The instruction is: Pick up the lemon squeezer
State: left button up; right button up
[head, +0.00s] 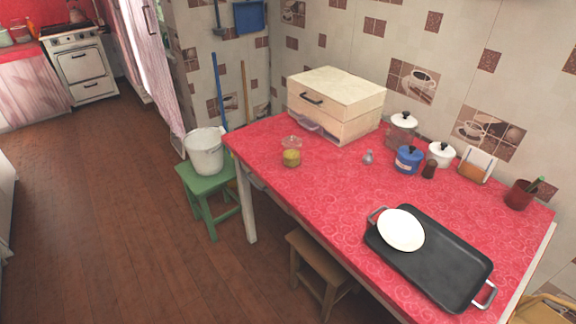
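No lemon squeezer can be made out for certain. A small grey, pointed object (368,157) stands on the red table (330,190), left of the blue pot; it may be the squeezer, but it is too small to tell. A clear glass jar (291,152) with yellow-green contents stands near the table's left end. Neither of my grippers is in the head view.
A wooden bread box (345,97), a blue lidded pot (408,160) and white lidded pot (440,154) stand along the wall. A black griddle (440,265) bears a white oval dish (401,230). Stools (318,262) stand by the table; the floor at left is clear.

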aim_at(292, 145)
jog(key=u, duration=0.8)
jog(key=i, duration=0.9)
jog(key=z, duration=0.25)
